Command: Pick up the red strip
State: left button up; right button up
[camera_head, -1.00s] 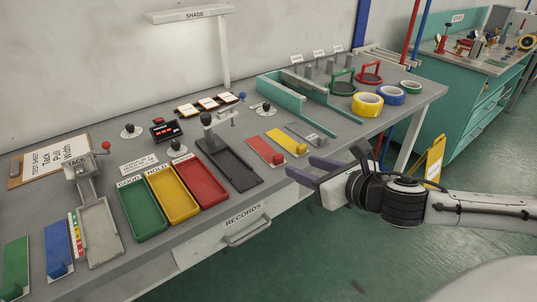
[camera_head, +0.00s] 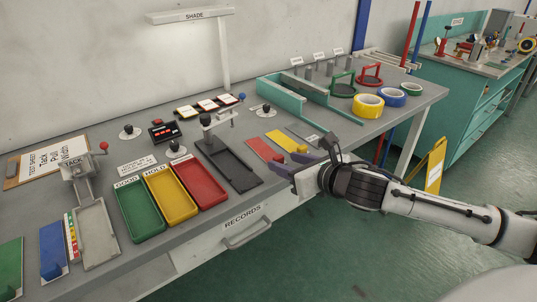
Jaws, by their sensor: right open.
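The red strip (camera_head: 262,149) lies flat on the grey bench near its front edge, left of a yellow strip (camera_head: 284,143). A small red block sits at its near end. My right gripper (camera_head: 290,164) is open, with its dark fingers just right of the red strip's near end, close to the bench edge. I cannot tell whether a finger touches the strip. No thing shows between the fingers. My left gripper is out of view.
A dark channel (camera_head: 234,168) lies left of the red strip, with green, yellow and red trays (camera_head: 207,201) beyond. A grey strip (camera_head: 305,136) lies right of the yellow one. Tape rolls (camera_head: 368,106) stand at the back right. A drawer (camera_head: 238,228) is below the edge.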

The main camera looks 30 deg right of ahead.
jog(key=shift+x, duration=1)
